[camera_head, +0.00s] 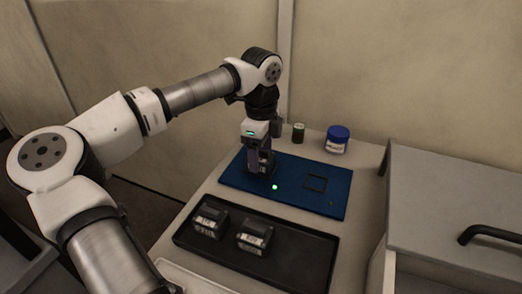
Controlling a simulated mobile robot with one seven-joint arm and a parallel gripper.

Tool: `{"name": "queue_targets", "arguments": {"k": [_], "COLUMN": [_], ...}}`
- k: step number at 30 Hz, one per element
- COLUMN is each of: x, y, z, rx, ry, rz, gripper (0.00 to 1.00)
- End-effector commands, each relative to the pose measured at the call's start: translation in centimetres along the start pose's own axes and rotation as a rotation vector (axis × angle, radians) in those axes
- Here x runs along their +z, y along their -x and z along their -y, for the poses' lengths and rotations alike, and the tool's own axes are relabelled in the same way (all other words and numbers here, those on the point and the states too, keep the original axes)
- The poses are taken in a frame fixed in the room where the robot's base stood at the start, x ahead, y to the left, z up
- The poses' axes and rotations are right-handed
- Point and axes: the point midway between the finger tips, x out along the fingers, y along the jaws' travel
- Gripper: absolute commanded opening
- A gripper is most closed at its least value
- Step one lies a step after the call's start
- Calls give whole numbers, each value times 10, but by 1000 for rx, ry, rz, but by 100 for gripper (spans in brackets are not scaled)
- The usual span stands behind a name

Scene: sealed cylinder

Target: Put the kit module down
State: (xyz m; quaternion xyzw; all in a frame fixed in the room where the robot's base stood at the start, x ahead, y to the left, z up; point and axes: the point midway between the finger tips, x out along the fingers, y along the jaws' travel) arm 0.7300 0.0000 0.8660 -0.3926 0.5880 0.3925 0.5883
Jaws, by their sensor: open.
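My gripper (262,168) points down over the left part of the blue mat (334,203). It is open. A dark block (267,163), which looks like the kit module, is at the fingertips, low against the mat. The fingers partly hide it, and I cannot tell whether they touch it. Two similar dark modules with pale labels, a left one (210,222) and a right one (254,237), stand in the black tray (303,262) in front of the mat.
A blue-lidded jar (338,139) and a small dark green cylinder (298,133) stand behind the mat. A grey cabinet with a black handle (490,233) borders the table on the right. The right part of the black tray is clear. A small green light spot shows on the mat.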

Motion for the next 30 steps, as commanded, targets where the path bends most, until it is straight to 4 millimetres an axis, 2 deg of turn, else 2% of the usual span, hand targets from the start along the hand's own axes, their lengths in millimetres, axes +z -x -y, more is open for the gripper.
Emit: {"name": "queue_targets", "arguments": {"k": [5, 8, 15, 21, 25, 30], "x": [0, 0, 0, 0, 0, 0], "y": [8, 20, 75, 110, 122, 126], "z": [0, 1, 1, 1, 0, 0], "rx": [0, -2, -3, -2, -1, 0], "ry": [0, 2, 2, 1, 1, 1], "rz": [-1, 1, 2, 2, 0, 0], "gripper": [67, 67, 67, 67, 67, 67]}}
